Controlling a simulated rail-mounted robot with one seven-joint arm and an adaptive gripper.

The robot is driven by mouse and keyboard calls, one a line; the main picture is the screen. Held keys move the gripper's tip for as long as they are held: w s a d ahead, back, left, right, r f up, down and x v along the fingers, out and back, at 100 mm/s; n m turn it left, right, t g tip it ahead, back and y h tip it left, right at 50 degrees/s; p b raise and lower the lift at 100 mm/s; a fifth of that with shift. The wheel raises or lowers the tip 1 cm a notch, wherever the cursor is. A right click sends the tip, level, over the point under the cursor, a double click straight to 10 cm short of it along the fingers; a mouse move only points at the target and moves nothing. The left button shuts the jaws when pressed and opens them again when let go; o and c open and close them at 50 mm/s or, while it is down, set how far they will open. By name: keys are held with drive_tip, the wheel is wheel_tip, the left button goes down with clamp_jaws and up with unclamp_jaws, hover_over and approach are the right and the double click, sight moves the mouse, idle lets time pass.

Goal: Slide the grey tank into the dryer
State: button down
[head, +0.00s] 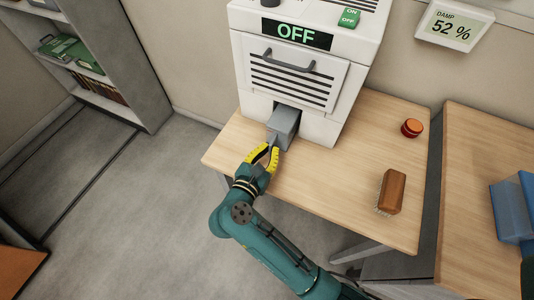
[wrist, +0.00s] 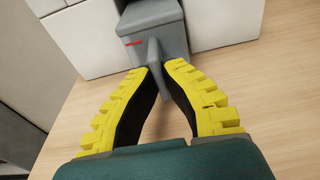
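The white dryer (head: 252,48) stands on the wooden table, with an OFF display and a grey-handled louvred door (head: 291,73). The grey tank (head: 286,119) is partly inside the low front slot, its near end sticking out over the table. In the wrist view the tank (wrist: 155,27) shows a red mark and an upright grip tab (wrist: 149,50) on its front. My gripper (head: 264,153) has yellow-and-black fingers closed in around this tab, as the wrist view also shows (wrist: 161,67). The tank's far end is hidden inside the dryer.
A round red-orange object (head: 411,128) and a brown brush (head: 391,192) lie on the table (head: 335,185) to the right. A blue container (head: 512,210) is on the second table. A green button (head: 349,17) is on the dryer's top. A DAMP 52 % display (head: 452,25) hangs on the wall.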

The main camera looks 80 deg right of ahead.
drive_tip(key=shift+r+x, duration=0.2)
drive_tip(key=shift+x, duration=1.2)
drive_tip(key=shift+r+x, duration=0.15)
drive_tip(key=shift+x, duration=1.3)
drive_tip(key=shift+r+x, duration=0.2)
drive_tip(key=shift+x, duration=1.2)
drive_tip(key=c, duration=0.8)
unclamp_jaws()
drive_tip(key=shift+r+p+v, duration=0.2)
drive_tip(key=shift+p+v, duration=0.75)
drive_tip(key=shift+v, duration=1.35)
drive_tip(key=shift+r+p+v, duration=0.2)
drive_tip(key=shift+p+v, duration=0.75)
drive_tip(key=shift+v, duration=1.3)
drive_tip(key=shift+d, duration=0.1)
